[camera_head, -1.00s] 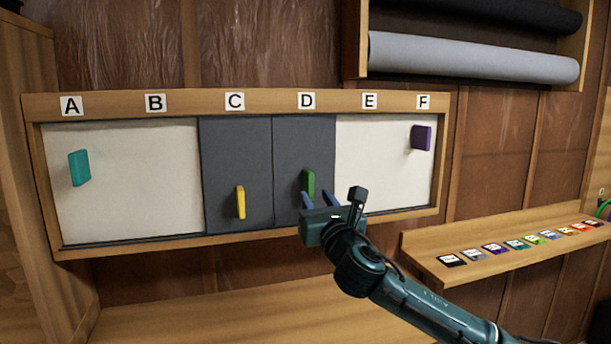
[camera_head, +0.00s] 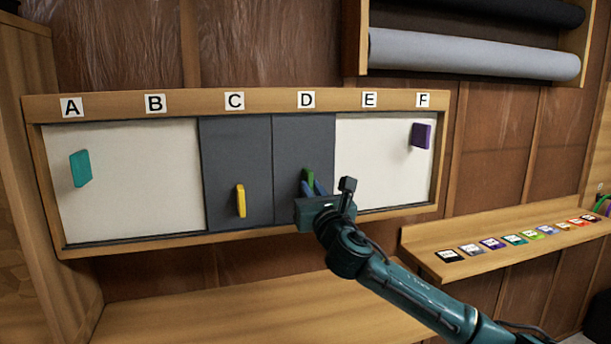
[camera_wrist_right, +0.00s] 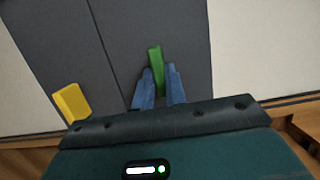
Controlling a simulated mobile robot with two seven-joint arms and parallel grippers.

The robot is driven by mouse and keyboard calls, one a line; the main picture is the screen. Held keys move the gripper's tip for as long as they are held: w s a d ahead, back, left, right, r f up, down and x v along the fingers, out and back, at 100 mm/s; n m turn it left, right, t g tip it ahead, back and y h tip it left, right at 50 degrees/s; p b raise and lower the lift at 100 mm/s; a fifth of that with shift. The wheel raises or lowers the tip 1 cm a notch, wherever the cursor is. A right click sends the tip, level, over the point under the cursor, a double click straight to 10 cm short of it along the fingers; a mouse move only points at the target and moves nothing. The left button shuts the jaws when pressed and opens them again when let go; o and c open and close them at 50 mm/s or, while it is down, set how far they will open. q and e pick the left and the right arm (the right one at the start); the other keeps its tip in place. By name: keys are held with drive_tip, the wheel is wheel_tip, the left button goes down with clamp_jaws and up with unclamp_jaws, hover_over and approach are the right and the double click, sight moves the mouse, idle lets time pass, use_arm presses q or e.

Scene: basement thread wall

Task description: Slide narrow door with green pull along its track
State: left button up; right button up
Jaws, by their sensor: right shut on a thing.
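The narrow grey door with the green pull (camera_head: 303,143) stands under the label D in the wall cabinet. Its green pull (camera_head: 309,176) is partly hidden by my fingers; it also shows in the right wrist view (camera_wrist_right: 155,58). My right gripper (camera_head: 313,188) is at the pull, its blue fingers (camera_wrist_right: 160,88) on both sides of it and shut on it. My left gripper is not in view.
A second grey door (camera_head: 236,160) with a yellow pull (camera_head: 241,201) stands directly left, under C. White wide doors carry a teal pull (camera_head: 80,168) at left and a purple pull (camera_head: 421,136) at right. A wooden ledge (camera_head: 500,235) with coloured cards is at right.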

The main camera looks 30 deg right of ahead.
clamp_jaws()
drive_tip(key=shift+d, duration=0.15)
drive_tip(key=s+d+b, duration=0.2)
drive_tip(key=s+d, duration=0.1)
drive_tip(key=d, duration=1.1)
drive_tip(key=shift+s+b, duration=0.2)
drive_tip(key=shift+b, duration=0.2)
drive_tip(key=shift+a, duration=0.1)
drive_tip(key=o, duration=0.6)
unclamp_jaws()
drive_tip(key=shift+c, duration=0.2)
